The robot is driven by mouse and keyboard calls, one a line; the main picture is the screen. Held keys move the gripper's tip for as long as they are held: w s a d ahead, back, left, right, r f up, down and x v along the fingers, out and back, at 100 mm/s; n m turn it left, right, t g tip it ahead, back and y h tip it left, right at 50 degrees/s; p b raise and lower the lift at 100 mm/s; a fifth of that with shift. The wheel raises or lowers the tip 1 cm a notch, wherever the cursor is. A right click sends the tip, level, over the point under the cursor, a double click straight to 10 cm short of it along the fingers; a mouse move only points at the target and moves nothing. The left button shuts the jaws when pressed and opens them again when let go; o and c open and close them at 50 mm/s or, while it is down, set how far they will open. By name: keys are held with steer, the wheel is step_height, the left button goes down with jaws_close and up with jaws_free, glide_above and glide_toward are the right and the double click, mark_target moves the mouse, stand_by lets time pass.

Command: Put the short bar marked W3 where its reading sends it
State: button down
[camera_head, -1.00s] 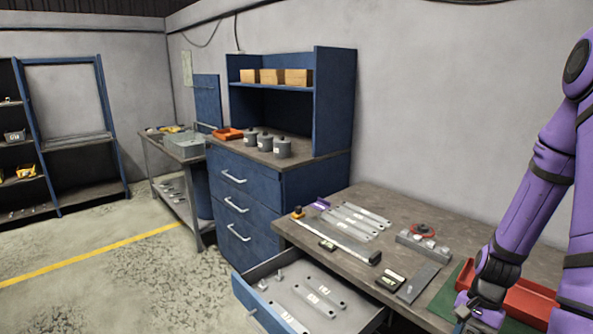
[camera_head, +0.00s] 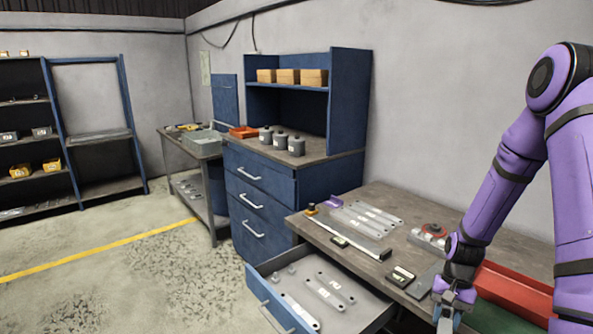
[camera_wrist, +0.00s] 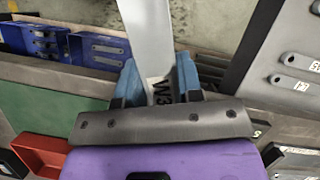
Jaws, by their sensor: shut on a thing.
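The short bar marked W3 (camera_wrist: 163,92) is held between the blue fingertips of my gripper (camera_wrist: 159,80) in the wrist view. Its label reads upside down there, and its pale grey length (camera_wrist: 140,28) runs up to the top edge of the view. In the head view my gripper (camera_head: 453,298) is low at the right, at the bench's front edge, with a grey end of the bar (camera_head: 445,322) below it. The open drawer (camera_head: 268,302) holds several labelled bars; it also shows at the right of the wrist view (camera_wrist: 248,55).
The bench (camera_head: 385,190) carries several labelled bars (camera_head: 368,213), a steel rule (camera_head: 352,236), small dark gauges (camera_head: 400,276) and a red tray (camera_head: 515,288) beside a green mat (camera_head: 495,316). In the wrist view, blue bins (camera_wrist: 95,50) stand at upper left. Floor at left is clear.

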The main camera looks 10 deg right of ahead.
steer(key=w+a+f+n+g+h, duration=0.1)
steer(key=w+a+n+h, duration=0.2)
steer(key=w+a+n, duration=0.4)
steer(key=w+a, duration=0.7)
steer(key=w, duration=0.2)
steer(key=shift+f+n, duration=0.2)
steer(key=shift+n, duration=0.2)
